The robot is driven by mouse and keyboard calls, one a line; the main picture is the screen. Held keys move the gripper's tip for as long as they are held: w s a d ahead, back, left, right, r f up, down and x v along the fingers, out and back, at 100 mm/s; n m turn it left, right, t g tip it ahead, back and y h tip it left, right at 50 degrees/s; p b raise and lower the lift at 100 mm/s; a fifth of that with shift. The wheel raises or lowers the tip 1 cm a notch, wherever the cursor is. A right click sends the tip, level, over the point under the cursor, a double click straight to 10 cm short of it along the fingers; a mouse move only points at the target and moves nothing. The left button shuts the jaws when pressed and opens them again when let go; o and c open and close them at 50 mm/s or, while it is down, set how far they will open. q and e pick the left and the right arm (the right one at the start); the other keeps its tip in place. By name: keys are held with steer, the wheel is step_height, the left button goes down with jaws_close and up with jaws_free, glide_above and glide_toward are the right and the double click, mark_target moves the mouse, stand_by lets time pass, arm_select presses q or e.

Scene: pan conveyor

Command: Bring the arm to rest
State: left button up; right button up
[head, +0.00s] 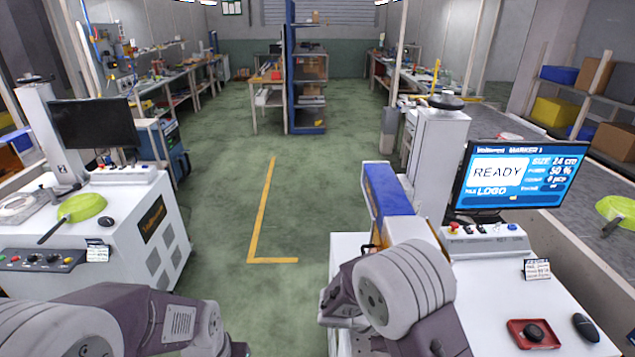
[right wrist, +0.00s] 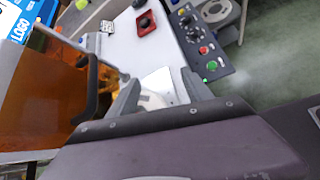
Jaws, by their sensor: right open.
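My right arm (head: 395,290) reaches in at the bottom centre of the head view, over the front left part of the right-hand marking machine. The white machine top (right wrist: 165,55) lies beyond the fingertips. My left arm (head: 110,325) is low at the bottom left of the head view. Its fingers are not in view.
The marker screen (head: 520,175) reads READY. An orange guard panel (right wrist: 45,90) stands close left of my right gripper. A red tray (head: 533,333) sits on the machine. Green pans lie on the left machine (head: 82,208) and at the right edge (head: 618,208). The central floor is clear.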

steer(key=s+d+r+m+g+y, duration=0.1)
steer(key=s+d+m+g+y, duration=0.2)
steer(key=s+m+y, duration=0.6)
arm_select(q)
steer(key=shift+w+d, duration=0.15)
steer(key=shift+d, duration=0.1)
arm_select(e)
steer(key=s+a+f+m+t+y, duration=0.1)
steer(key=a+m+t, duration=0.1)
steer(key=a+m, duration=0.4)
steer(key=shift+s+a+m+y, duration=0.15)
steer(key=shift+a+m+y, duration=0.2)
steer(key=shift+a, duration=0.3)
steer(key=shift+s, duration=0.15)
arm_select(q)
steer(key=shift+a, duration=0.1)
